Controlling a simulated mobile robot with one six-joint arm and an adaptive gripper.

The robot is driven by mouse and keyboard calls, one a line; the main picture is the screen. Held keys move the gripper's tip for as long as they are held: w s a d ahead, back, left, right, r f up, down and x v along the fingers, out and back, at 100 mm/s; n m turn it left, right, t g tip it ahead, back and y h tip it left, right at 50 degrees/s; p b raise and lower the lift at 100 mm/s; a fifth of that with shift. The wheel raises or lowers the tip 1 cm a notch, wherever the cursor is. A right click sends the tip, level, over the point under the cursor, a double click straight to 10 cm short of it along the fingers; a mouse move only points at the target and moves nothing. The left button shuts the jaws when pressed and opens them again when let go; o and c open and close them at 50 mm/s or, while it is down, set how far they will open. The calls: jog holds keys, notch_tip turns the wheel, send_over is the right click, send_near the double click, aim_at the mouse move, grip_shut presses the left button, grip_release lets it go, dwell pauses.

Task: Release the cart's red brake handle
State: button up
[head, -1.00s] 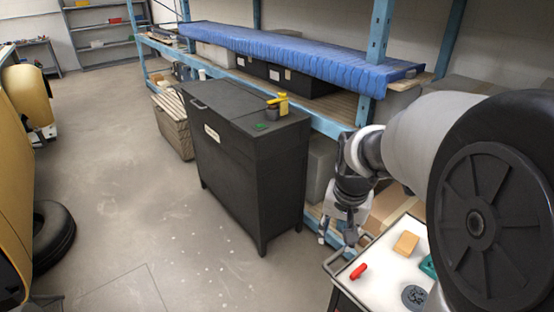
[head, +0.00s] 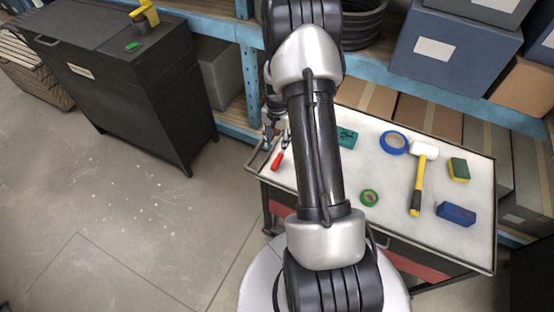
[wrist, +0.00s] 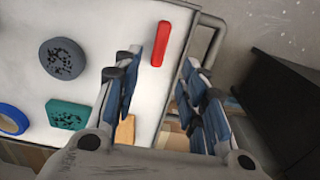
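The cart (head: 345,108) has a white top with a dark rim and a push bar (head: 262,155) at its left end. The red handle (head: 277,161) is a short red bar at the top's left end, close to the push bar. It also shows in the wrist view (wrist: 161,43), upper middle, beyond my fingertips. My gripper (head: 276,136) is above the cart's far left corner, partly hidden by my arm. In the wrist view my gripper (wrist: 160,75) has its fingers spread, with nothing between them. It is apart from the red handle.
A black cabinet (head: 150,90) stands left. Shelving runs behind. Floor in front of the cabinet is clear.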

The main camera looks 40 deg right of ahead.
aim_at(277, 160)
notch_tip(277, 160, down, 11)
jog(key=b, duration=0.2)
jog(key=shift+b, duration=0.3)
jog(key=shift+c, duration=0.4)
grip_shut()
